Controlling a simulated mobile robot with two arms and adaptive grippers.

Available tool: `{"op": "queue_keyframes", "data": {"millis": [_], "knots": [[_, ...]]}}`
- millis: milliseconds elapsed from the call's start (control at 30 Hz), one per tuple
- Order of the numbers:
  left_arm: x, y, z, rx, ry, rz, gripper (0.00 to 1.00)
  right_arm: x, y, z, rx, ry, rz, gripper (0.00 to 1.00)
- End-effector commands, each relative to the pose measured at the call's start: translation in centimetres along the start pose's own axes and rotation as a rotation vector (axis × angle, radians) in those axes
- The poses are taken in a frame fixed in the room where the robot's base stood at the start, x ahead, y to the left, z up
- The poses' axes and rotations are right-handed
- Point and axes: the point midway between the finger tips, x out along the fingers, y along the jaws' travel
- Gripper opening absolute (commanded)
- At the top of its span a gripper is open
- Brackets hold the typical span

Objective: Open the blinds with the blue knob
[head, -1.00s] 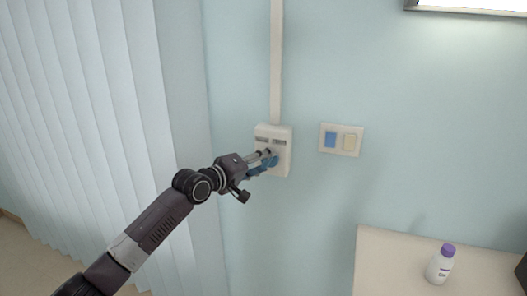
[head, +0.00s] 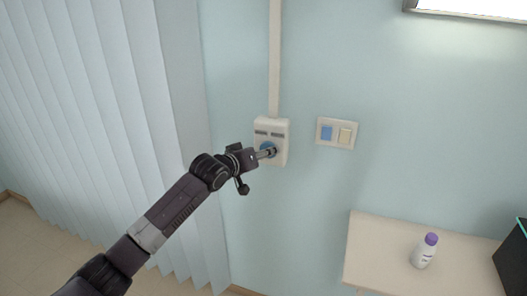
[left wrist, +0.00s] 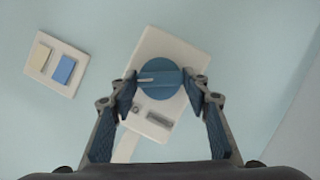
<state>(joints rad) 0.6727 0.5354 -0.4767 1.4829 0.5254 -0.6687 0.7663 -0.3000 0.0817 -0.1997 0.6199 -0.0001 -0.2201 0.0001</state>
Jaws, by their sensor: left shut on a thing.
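The blue knob (left wrist: 160,80) is round with a raised grip bar and a white mark. It sits on a white wall box (head: 279,133), which also shows in the left wrist view (left wrist: 162,48). My left gripper (head: 269,151) is at the knob, and in the left wrist view its fingers (left wrist: 159,82) are closed on the knob's two sides. In the head view the gripper partly hides the knob (head: 264,147). The white vertical blinds (head: 110,110) hang at the left as a row of slats. My right gripper is not in view.
A switch plate (head: 337,145) with a blue and a cream switch is on the wall to the right of the box. A counter (head: 385,231) at the lower right holds a white bottle with a purple cap (head: 425,252). A conduit (head: 274,60) runs up from the box.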

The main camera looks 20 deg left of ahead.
Motion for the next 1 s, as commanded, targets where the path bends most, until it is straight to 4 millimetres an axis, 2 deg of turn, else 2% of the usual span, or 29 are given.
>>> {"op": "queue_keyframes", "data": {"millis": [367, 400, 567, 867, 1000], "knots": [[0.0, -0.2, 0.2, 0.011, -0.004, -0.006, 0.19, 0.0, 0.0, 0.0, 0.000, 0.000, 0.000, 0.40], [0.0, -0.2, 0.2, 0.011, -0.004, -0.006, 0.44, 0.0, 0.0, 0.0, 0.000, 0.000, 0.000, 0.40], [0.0, -0.1, 0.2, 0.010, -0.003, -0.005, 0.61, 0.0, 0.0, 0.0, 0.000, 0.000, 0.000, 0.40], [-0.1, -0.1, 0.1, 0.008, -0.001, -0.003, 0.61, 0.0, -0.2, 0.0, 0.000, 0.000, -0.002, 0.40], [-1.0, -0.1, 0.1, 0.008, -0.002, -0.003, 0.61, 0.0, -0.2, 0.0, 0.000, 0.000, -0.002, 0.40]]}}
